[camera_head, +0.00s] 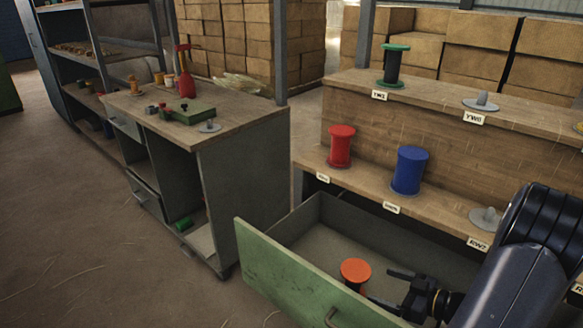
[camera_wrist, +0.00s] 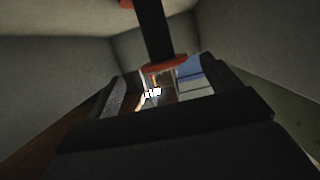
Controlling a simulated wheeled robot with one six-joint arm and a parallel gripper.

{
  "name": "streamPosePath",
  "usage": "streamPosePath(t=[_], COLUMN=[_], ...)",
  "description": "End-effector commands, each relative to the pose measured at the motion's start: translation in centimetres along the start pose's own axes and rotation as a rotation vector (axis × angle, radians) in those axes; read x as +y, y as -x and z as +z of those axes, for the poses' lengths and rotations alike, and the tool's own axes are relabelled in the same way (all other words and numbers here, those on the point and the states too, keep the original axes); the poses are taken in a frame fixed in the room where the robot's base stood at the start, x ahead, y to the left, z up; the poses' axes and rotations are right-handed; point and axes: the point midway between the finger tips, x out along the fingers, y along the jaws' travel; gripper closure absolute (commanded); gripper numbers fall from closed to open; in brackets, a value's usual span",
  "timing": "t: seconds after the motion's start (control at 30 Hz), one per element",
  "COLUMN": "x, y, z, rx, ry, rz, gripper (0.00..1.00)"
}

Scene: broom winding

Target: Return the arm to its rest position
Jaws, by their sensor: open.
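My arm reaches in from the right in the head view, with my gripper (camera_head: 391,288) low over the open drawer. Its two dark fingers are apart and point left toward an orange-topped spool (camera_head: 356,270) in the drawer. In the wrist view the spool (camera_wrist: 155,30) shows a black core and orange flanges, just past the fingertips of my gripper (camera_wrist: 172,76). Nothing is gripped. I cannot tell the exact gap between fingers and spool.
The green drawer front (camera_head: 300,278) stands pulled out below the shelf. A red spool (camera_head: 341,146), a blue spool (camera_head: 409,170) and a green-flanged spool (camera_head: 393,66) stand on the stepped shelf. A cluttered workbench (camera_head: 240,118) stands left. Open floor lies at lower left.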

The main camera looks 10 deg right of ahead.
Motion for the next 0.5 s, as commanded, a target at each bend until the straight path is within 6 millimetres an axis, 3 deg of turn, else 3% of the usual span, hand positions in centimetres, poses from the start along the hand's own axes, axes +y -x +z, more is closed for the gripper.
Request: streamPosePath(t=[0.5], x=[-0.1], y=[-9.3], z=[0.2], rx=[-0.001], ry=[0.001], rz=[-0.004], gripper=[0.16])
